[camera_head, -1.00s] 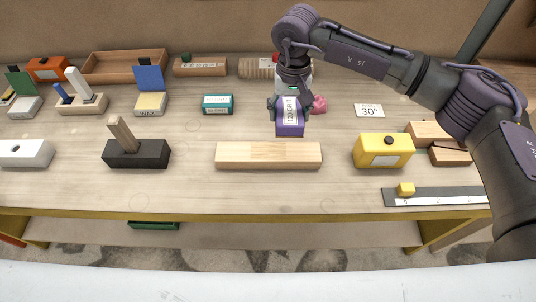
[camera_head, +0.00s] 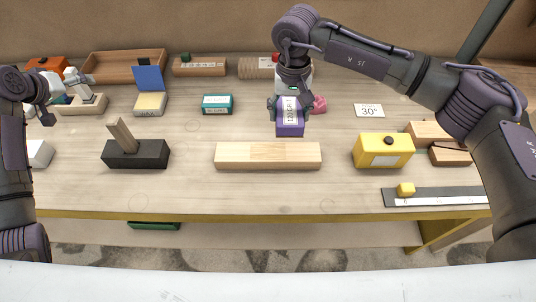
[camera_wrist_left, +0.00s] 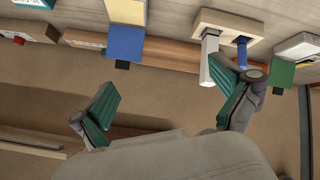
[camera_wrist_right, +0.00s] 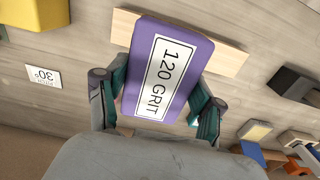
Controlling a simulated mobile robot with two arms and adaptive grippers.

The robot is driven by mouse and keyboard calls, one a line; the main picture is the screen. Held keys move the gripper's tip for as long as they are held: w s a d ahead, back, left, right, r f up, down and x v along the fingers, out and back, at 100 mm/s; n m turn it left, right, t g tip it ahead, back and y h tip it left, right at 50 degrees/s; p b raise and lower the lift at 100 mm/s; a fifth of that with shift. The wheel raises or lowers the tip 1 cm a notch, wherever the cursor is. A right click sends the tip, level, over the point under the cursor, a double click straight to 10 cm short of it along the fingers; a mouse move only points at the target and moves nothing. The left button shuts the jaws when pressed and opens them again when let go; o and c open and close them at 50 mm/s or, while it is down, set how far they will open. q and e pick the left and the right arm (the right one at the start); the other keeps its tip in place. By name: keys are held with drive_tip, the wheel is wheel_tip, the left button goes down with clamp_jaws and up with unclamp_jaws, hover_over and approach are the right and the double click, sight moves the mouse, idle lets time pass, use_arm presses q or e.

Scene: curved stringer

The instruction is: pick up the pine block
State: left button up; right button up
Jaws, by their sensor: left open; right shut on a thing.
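The pine block (camera_head: 268,156) is a long pale wooden bar lying flat at the middle front of the bench. In the right wrist view it shows partly behind a purple block (camera_wrist_right: 168,70) labelled 120 GRIT. My right gripper (camera_head: 289,104) is shut on that purple block, just behind the pine block in the head view. My left gripper (camera_head: 52,98) is at the far left, far from the pine block. In the left wrist view my left gripper (camera_wrist_left: 165,108) has its fingers apart with nothing between them.
A black block with a slanted wooden peg (camera_head: 137,152) stands left of the pine block. A teal box (camera_head: 217,104) is behind. Bench space beside the pine block is clear.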

use_arm(q)
drive_tip(key=d+f+m+g+h, duration=0.25)
drive_tip(key=d+m, duration=0.25)
drive_tip(key=d, duration=0.4)
drive_tip(key=d+f+m+g+h, duration=0.1)
drive_tip(key=d+f+m, duration=0.3)
drive_tip(key=d, duration=0.6)
drive_tip(key=m+g, duration=0.5)
drive_tip(key=m, duration=0.8)
approach(237, 151)
drive_tip(key=shift+m+g+h, duration=0.25)
drive_tip(key=shift+m+h, duration=0.2)
drive_tip(key=shift+m, duration=0.15)
drive_tip(key=x, duration=0.4)
drive_tip(key=shift+s+a+f, duration=0.1)
drive_tip(key=shift+s+a, duration=0.1)
drive_tip(key=shift+a, duration=0.05)
drive_tip(key=x, duration=0.6)
drive_tip(key=shift+w+f, duration=0.3)
drive_tip(key=shift+w, duration=0.1)
drive_tip(key=shift+a, duration=0.1)
drive_tip(key=shift+r, duration=0.1)
drive_tip(key=c, duration=1.7)
wheel_tip(237, 151, up, 10)
drive_tip(key=shift+r, duration=0.1)
